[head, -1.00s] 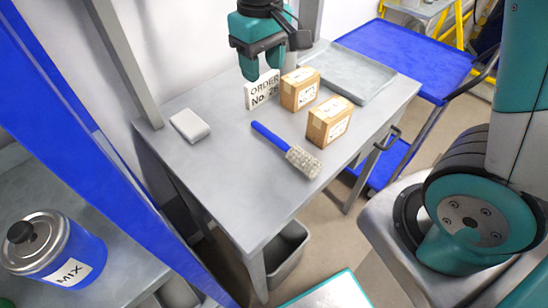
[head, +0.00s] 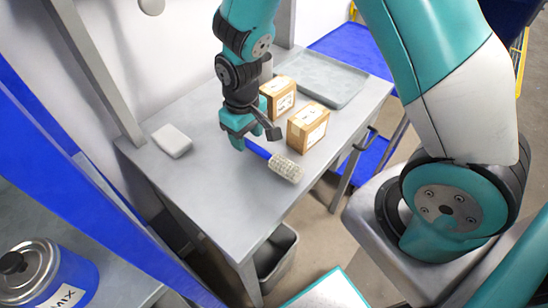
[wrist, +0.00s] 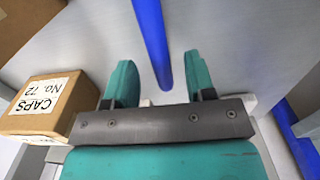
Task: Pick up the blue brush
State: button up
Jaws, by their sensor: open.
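The blue brush lies on the grey table. In the head view its pale bristle head (head: 286,168) and part of its blue handle (head: 257,149) show. The rest of the handle is hidden behind my gripper. My gripper (head: 256,144) is over the handle end, pointing down, open and empty. In the wrist view the blue handle (wrist: 151,40) runs between the two teal fingers of my gripper (wrist: 158,80), nearer the right finger. I cannot tell how high the fingers are above the handle.
Two cardboard boxes stand close to the right, the near one (head: 308,127) and the far one (head: 278,98). The near part of the table (head: 215,205) is clear. A white block (head: 172,140) lies at the left and a grey tray (head: 345,75) at the back.

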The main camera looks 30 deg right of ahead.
jog(key=shift+f, duration=0.8)
grip_shut()
jog(key=shift+r, duration=0.1)
